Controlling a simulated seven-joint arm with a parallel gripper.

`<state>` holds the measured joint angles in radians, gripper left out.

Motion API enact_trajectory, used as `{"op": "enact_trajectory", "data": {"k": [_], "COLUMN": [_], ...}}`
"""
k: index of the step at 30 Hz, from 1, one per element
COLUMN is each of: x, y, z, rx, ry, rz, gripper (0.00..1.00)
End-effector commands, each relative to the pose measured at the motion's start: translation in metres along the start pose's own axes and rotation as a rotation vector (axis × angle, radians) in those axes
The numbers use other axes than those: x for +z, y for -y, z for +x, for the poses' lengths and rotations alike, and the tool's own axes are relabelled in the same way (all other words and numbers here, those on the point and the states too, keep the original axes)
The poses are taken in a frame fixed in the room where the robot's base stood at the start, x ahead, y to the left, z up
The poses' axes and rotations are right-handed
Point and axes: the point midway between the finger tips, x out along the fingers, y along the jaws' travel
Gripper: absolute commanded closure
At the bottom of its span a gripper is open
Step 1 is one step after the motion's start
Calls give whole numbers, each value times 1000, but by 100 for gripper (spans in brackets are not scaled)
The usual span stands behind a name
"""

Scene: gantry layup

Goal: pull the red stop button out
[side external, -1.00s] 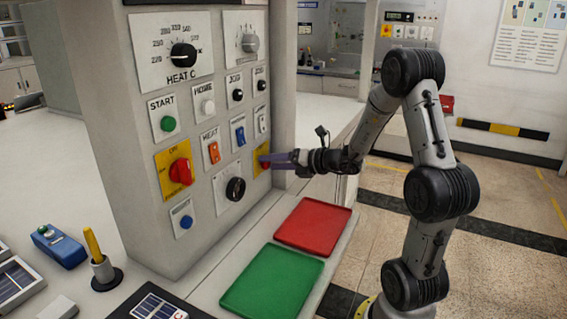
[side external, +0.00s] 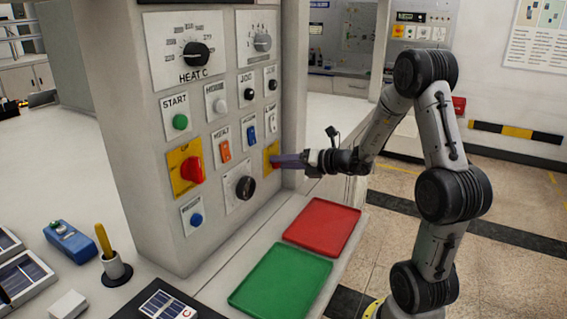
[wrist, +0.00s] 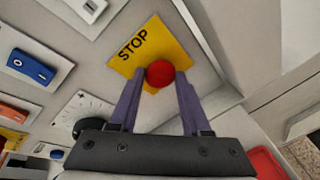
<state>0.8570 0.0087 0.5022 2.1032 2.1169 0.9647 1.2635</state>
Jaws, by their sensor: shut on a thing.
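The red stop button (wrist: 160,74) sits on a yellow plate (wrist: 178,45) marked STOP in the wrist view. In the side external view the yellow stop plate (side external: 268,156) is at the right edge of the panel face, and the button is mostly hidden by my fingers. My gripper (wrist: 158,82) has its two purple fingers on either side of the button, shut on it. It also shows in the side external view (side external: 279,160), reaching the panel from the right. How far out the button stands cannot be told.
The grey panel (side external: 150,215) carries a large red rotary switch (side external: 192,169) on another yellow plate, a black dial (side external: 245,187) and several buttons. A red tray (side external: 322,226) and a green tray (side external: 280,279) lie on the bench below my gripper.

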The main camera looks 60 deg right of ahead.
Motion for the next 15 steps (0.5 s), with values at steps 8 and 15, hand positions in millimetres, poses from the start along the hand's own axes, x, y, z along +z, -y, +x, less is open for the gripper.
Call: {"op": "enact_trajectory", "data": {"k": [8, 15], "x": [-1, -2], "y": [3, 4], "z": [-6, -10], "rx": [-5, -6], "ry": [0, 1], "rz": [2, 3], "gripper": [100, 100]}}
